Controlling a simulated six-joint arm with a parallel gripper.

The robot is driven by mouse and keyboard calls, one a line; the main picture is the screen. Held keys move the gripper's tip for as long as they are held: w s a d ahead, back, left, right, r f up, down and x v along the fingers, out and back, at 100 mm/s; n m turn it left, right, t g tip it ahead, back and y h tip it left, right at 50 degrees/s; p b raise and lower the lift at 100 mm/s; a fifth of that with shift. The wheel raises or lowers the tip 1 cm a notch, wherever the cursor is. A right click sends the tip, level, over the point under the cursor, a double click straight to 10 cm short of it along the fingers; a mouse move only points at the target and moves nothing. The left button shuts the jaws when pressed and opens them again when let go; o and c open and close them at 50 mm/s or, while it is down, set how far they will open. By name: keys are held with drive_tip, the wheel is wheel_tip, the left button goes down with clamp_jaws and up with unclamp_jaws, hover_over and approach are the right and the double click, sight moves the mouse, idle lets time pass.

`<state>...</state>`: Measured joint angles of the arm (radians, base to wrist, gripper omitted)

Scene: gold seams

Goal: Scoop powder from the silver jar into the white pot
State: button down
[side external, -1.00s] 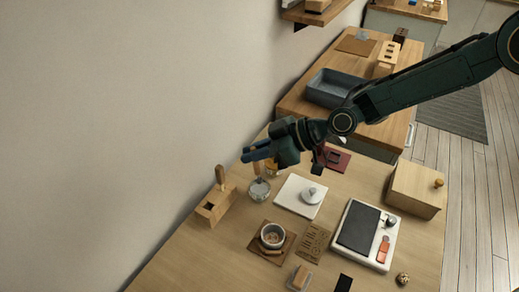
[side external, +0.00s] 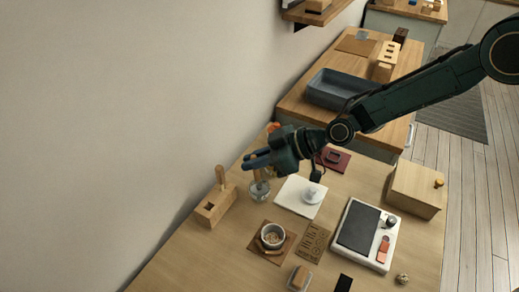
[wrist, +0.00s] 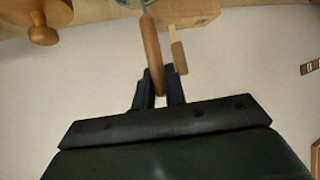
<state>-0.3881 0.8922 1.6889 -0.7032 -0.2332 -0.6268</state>
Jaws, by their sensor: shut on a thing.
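My gripper (side external: 252,161) is shut on the wooden handle of a scoop, which shows between the fingers in the wrist view (wrist: 152,48). The handle points down toward the silver jar (side external: 259,191), directly below the fingers in the side view. The scoop's far end is at or in the jar; I cannot tell which, and no powder can be made out. The jar is only a cut-off sliver at the top of the wrist view. The white pot (side external: 272,231) stands open on a brown mat (side external: 255,246), nearer the camera, with something brownish inside.
A wooden block (side external: 207,216) with an upright handle stands left of the jar. A white board (side external: 290,198) with a pale round lid (side external: 312,195) lies to the right. A white tray with a dark pad (side external: 358,228) and a wooden box (side external: 415,190) are farther right.

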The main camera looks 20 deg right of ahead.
drive_tip(key=shift+f, duration=0.4)
idle(1.0)
drive_tip(key=shift+r, duration=0.2)
drive_tip(key=shift+r, duration=3.35)
drive_tip(key=shift+s, duration=0.1)
drive_tip(key=s, duration=1.2)
drive_tip(key=shift+s+a+r+g, duration=0.3)
drive_tip(key=shift+a+r, duration=0.05)
drive_tip(key=shift+a, duration=0.05)
drive_tip(key=shift+f, duration=0.2)
